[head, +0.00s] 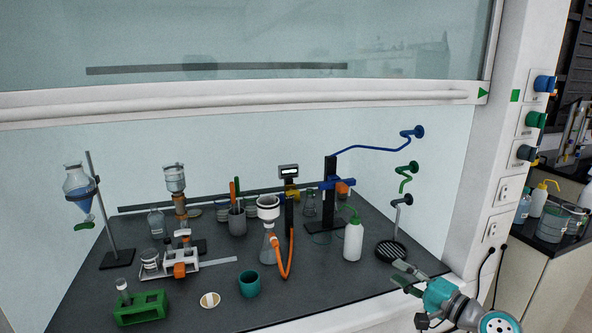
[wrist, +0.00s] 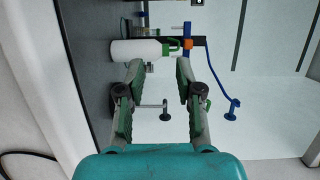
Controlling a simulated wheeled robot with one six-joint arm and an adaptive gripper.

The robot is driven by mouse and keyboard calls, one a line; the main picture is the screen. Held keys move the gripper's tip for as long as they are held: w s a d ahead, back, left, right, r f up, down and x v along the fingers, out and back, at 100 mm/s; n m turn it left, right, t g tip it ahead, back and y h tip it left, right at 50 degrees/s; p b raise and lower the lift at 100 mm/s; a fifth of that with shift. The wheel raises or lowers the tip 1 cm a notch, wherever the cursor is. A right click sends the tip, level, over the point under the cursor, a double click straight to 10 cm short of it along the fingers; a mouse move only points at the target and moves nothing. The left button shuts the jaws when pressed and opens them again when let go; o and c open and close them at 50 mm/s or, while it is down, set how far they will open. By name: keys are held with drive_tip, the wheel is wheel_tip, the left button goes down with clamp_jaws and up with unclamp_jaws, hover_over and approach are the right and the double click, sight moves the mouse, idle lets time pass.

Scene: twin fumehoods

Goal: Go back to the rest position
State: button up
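My gripper (head: 408,278) is at the lower right in the head view, by the front right corner of the fumehood worktop (head: 330,293). In the wrist view its two fingers (wrist: 157,75) stand wide apart with nothing between the tips. The gripper is open and empty. A white wash bottle with a green top (head: 353,240) stands on the worktop to the left of my gripper. It also shows in the wrist view (wrist: 135,50), turned sideways, beyond the fingers.
A round black drain grate (head: 391,250) lies behind my gripper. A filter flask (head: 269,248) with an orange hose, a teal cup (head: 249,284) and a green rack (head: 140,308) stand further left. The raised sash (head: 240,102) spans above. The white side post (head: 495,170) is at right.

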drive_tip(key=s+a+f+m+h, duration=0.1)
drive_tip(key=s+a+f+h, duration=0.1)
drive_tip(key=s+f, duration=0.5)
drive_tip(key=s+a+f+h, duration=0.2)
drive_tip(key=s+f+h, duration=0.15)
drive_tip(key=f, duration=0.75)
drive_tip(key=s+a+f+n+h, duration=0.1)
drive_tip(key=s+f, duration=0.3)
drive_tip(key=s, duration=0.3)
drive_tip(key=s+f+h, duration=0.2)
drive_tip(key=s+f, duration=0.2)
drive_tip(key=s, duration=0.3)
drive_tip(key=s+a+r+n+h, duration=0.1)
drive_tip(key=s+r+n, duration=0.15)
drive_tip(key=s, duration=0.95)
drive_tip(key=s+r+n+h, duration=0.1)
drive_tip(key=s+n, duration=0.3)
drive_tip(key=s, duration=0.9)
drive_tip(key=s+a+r+n, duration=0.1)
drive_tip(key=s+r+n, duration=0.3)
drive_tip(key=s+r, duration=0.3)
drive_tip(key=shift+a, duration=0.2)
drive_tip(key=shift+r+y, duration=0.1)
drive_tip(key=shift+y, duration=0.15)
